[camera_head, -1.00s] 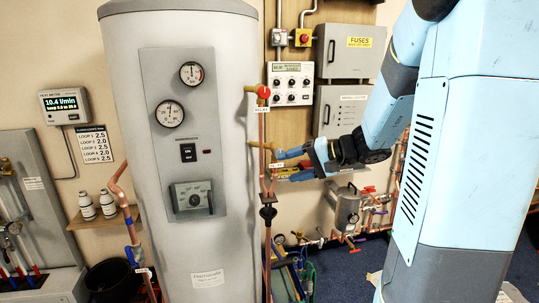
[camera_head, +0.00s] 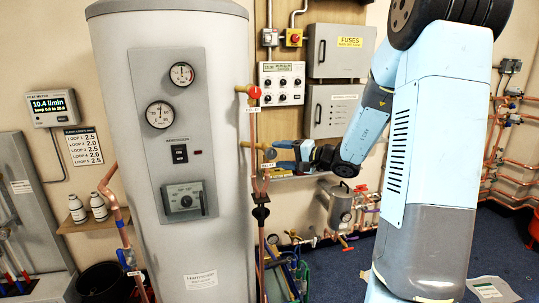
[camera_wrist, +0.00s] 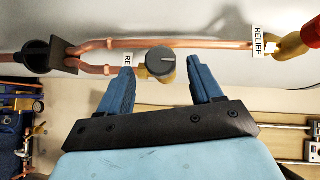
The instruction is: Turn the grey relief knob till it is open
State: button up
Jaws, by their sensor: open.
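The grey relief knob (camera_wrist: 160,60) has a dark round face with a light pointer line and sits on a brass valve body (camera_wrist: 167,76) on a copper pipe. A white label (camera_wrist: 129,62) beside it is partly covered by my left finger. My gripper (camera_wrist: 160,72) is open, with one blue finger on each side of the knob and gaps between. In the head view my gripper (camera_head: 272,158) is at the brass fitting right of the tank; the knob is hard to make out there.
A second RELIEF label (camera_wrist: 264,42) and a red knob (camera_head: 254,92) are on the same pipework. The big grey tank (camera_head: 120,80) stands close to the left. Control panels and a fuse box (camera_head: 341,50) are on the wall behind.

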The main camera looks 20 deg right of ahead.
aim_at(267, 154)
jog(key=shift+x, duration=3)
jog(key=shift+c, duration=0.3)
